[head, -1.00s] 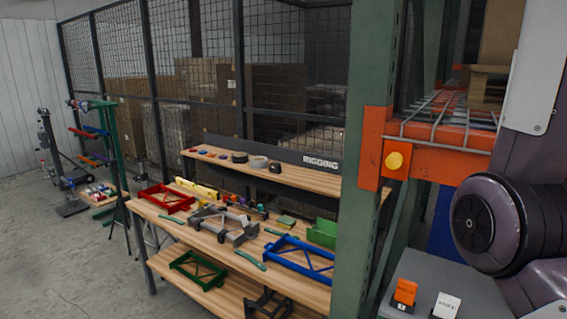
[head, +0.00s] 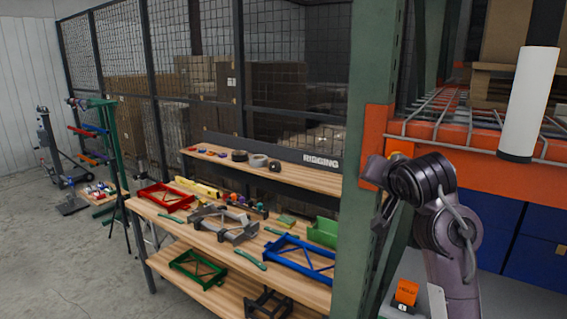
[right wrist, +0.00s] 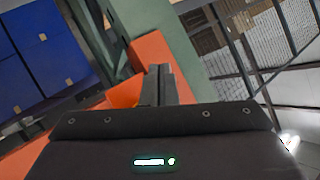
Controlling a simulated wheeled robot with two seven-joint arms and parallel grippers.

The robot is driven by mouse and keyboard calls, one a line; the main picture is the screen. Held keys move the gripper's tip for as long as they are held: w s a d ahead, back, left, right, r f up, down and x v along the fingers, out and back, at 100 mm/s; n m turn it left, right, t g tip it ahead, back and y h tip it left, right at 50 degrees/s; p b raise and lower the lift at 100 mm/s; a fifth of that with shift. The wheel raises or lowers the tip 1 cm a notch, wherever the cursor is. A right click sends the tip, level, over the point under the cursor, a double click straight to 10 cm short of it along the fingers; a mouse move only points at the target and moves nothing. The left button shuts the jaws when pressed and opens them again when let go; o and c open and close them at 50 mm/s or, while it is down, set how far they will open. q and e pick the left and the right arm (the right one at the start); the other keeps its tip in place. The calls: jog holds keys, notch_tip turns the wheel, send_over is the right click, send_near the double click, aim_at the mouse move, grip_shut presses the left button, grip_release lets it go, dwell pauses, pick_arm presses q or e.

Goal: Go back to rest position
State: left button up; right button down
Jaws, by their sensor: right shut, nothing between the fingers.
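My right arm, purple-grey and dark, rises at the right of the head view. Its right gripper (head: 378,192) is in front of the green rack post and the orange beam. In the right wrist view the right gripper's dark fingers (right wrist: 160,84) are together, with nothing between them. I cannot tell whether they touch the rack. My left gripper is not in view.
The green rack post (head: 358,130) and orange beam (head: 470,137) stand close to my right arm. An orange block (head: 405,292) lies below. A wooden workbench (head: 180,228) with colored frames and tools stands left. Grey floor (head: 60,260) is open at far left.

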jog(key=s+f+n+g, duration=0.15)
jog(key=s+f, duration=0.25)
jog(key=f, duration=0.5)
jog(key=s+f+n+g, duration=0.15)
jog(key=s+f, duration=0.25)
jog(key=f, duration=0.5)
jog(key=s+f+n+g, duration=0.2)
jog(key=s+f+g, duration=0.1)
jog(key=s+f, duration=0.8)
jog(key=s+f+n+g, duration=0.2)
jog(key=s+f+g, duration=0.35)
jog(key=s, duration=0.95)
notch_tip(320, 180, down, 36)
jog(key=s+b, duration=0.2)
jog(key=b, duration=0.4)
jog(key=s+d+f+b, duration=0.1)
jog(key=s+f+b, duration=0.1)
jog(key=s+f, duration=0.8)
jog(key=s+d+f+b, duration=0.2)
jog(key=s+f, duration=0.8)
jog(key=f, duration=0.5)
jog(key=shift+g+b, duration=0.35)
jog(key=shift+b, duration=0.15)
jog(key=shift+s+d, duration=0.1)
